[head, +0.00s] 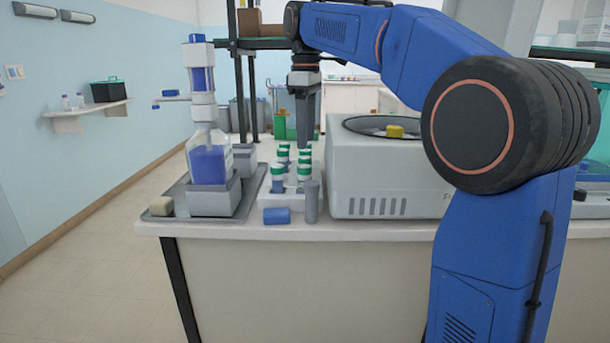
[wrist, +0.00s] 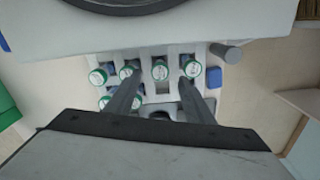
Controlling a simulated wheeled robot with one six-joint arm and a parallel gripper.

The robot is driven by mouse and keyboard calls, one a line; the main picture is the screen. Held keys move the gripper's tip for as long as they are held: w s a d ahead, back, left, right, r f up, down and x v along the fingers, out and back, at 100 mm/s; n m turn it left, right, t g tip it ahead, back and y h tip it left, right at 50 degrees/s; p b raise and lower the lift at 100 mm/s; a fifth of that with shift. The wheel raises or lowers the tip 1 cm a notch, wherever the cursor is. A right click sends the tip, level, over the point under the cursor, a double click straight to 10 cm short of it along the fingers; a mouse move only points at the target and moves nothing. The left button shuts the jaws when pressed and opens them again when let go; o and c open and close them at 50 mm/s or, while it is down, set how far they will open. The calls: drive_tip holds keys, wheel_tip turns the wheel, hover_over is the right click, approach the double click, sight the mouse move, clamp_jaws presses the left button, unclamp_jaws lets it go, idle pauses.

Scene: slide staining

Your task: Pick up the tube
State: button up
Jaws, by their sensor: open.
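Several tubes with green-and-white caps (head: 304,172) stand upright in a white rack (head: 293,199) on the bench. My gripper (head: 303,147) points down above the back of the rack, open and empty. Its two fingers also show in the wrist view (wrist: 161,82), apart from each other. They partly cover some caps and rack slots. I cannot tell which tube is meant.
A white centrifuge (head: 375,180) stands close to the right of the rack. A blue block (head: 276,216) and a grey cylinder (head: 311,202) are at the rack's front.

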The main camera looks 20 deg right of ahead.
sight(306, 158)
drive_tip(key=shift+f, duration=3.85)
drive_tip(key=c, duration=1.1)
